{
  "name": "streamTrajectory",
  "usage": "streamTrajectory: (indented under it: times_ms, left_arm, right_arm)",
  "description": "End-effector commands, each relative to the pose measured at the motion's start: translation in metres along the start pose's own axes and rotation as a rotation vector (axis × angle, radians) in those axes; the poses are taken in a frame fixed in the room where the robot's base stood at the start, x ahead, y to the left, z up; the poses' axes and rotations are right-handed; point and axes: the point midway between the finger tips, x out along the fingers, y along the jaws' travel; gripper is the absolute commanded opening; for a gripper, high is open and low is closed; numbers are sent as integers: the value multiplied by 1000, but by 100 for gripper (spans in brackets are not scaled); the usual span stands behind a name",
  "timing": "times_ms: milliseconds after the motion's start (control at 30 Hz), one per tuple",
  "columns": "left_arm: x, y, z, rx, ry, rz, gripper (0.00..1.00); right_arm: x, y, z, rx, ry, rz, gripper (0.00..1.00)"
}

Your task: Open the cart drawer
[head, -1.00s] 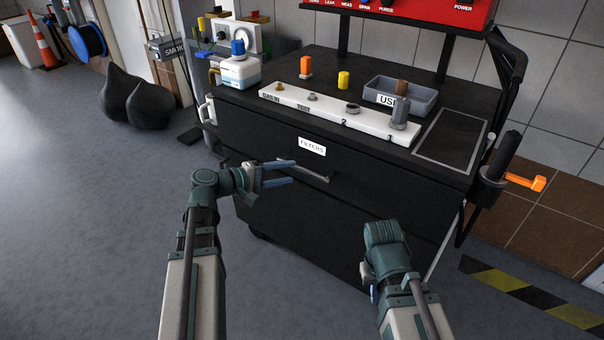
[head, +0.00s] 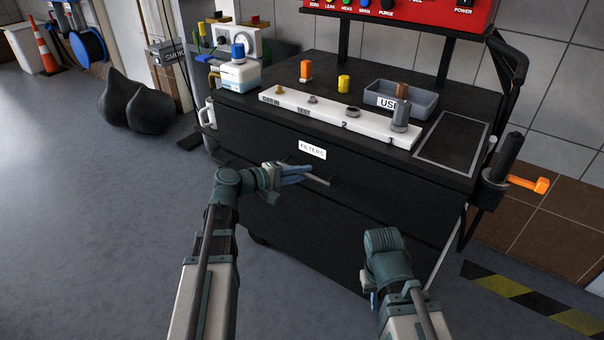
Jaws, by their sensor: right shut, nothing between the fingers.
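The black cart (head: 390,205) stands in front of me, its drawer front carrying a white FILTERS label (head: 312,150). The drawer looks closed, its front flush with the cart. A thin grey bar handle (head: 319,181) sits below the label, its left part hidden by my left gripper. My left gripper (head: 306,174) has its blue fingers at the handle, close together; whether they grip it cannot be made out. My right gripper (head: 373,299) is low in front of the cart's right side, shut, empty and mostly hidden behind its own wrist.
An orange-handled tool (head: 525,183) hangs at the cart's right. Open floor lies to the left.

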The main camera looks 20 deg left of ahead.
Motion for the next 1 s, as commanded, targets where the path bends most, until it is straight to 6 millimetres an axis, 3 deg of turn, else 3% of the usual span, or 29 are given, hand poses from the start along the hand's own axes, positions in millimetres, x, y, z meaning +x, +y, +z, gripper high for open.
streamTrajectory:
  times_ms: [67,1000]
  left_arm:
    - [0,0,0,0,0,-1,0]
    - [0,0,0,1,0,-1,0]
  right_arm:
    - [0,0,0,0,0,0,0]
    - [0,0,0,0,0,0,0]
